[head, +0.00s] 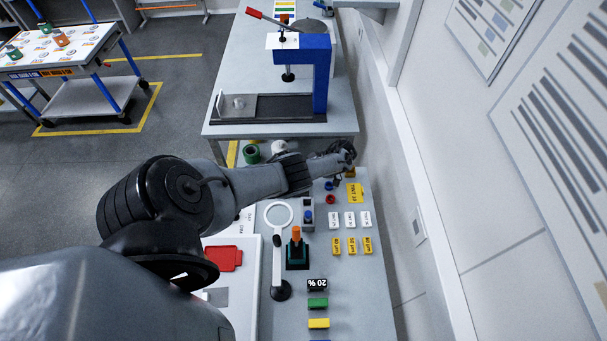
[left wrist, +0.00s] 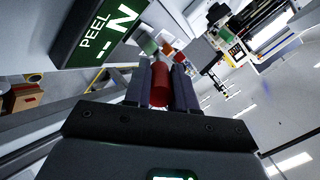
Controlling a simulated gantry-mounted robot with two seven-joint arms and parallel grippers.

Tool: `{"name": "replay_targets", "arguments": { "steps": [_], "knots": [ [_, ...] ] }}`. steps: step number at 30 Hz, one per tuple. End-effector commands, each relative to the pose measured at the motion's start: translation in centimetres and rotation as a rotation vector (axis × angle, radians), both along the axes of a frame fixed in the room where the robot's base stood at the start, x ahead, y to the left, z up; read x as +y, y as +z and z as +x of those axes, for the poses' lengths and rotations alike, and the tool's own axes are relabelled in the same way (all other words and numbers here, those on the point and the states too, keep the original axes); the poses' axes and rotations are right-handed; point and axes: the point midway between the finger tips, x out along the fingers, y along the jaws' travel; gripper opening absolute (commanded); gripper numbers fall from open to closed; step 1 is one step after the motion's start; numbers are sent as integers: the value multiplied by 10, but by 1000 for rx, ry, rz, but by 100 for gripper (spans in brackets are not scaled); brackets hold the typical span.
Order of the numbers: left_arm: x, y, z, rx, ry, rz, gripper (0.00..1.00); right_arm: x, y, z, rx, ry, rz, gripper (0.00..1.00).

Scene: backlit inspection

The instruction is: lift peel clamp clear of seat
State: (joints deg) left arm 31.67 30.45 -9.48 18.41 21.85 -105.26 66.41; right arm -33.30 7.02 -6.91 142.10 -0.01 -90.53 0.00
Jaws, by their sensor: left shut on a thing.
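My left gripper (left wrist: 160,80) is shut on a red cylindrical piece (left wrist: 159,88), which appears to be the peel clamp. In the left wrist view the piece sits between the two dark fingers. Just beyond them are a pale green piece (left wrist: 149,45) and an orange-red piece (left wrist: 167,48); I cannot tell whether they join the held piece. In the head view my left gripper (head: 345,153) is at the far end of the near bench, and the clamp is hidden there. The seat cannot be made out, nor whether the clamp touches it. My right gripper is in neither view.
A green PEEL display (left wrist: 95,32) is close by in the left wrist view. A blue press (head: 316,75) stands on the far bench. Below my forearm are a magnifier (head: 279,216), an orange-topped stand (head: 297,252) and several labelled blocks. A wall (head: 450,190) borders the right.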

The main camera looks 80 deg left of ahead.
Motion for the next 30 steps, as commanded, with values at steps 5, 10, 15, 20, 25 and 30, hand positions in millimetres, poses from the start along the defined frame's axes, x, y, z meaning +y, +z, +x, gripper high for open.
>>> {"name": "replay_targets", "arguments": {
  "steps": [5,10,15,20,25,30],
  "knots": [
    [-1,-1,0,-1,-1,-1,0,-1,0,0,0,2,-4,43],
    [-1,-1,0,-1,-2,-1,41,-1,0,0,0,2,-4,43],
    [0,-1,0,-1,-1,-1,51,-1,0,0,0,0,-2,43],
    [0,0,0,-1,-1,-1,51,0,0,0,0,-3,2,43],
    [-1,3,7,-3,-2,0,51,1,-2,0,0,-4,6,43],
    [-3,15,27,-4,-2,1,51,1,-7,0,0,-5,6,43]
  ]
}}
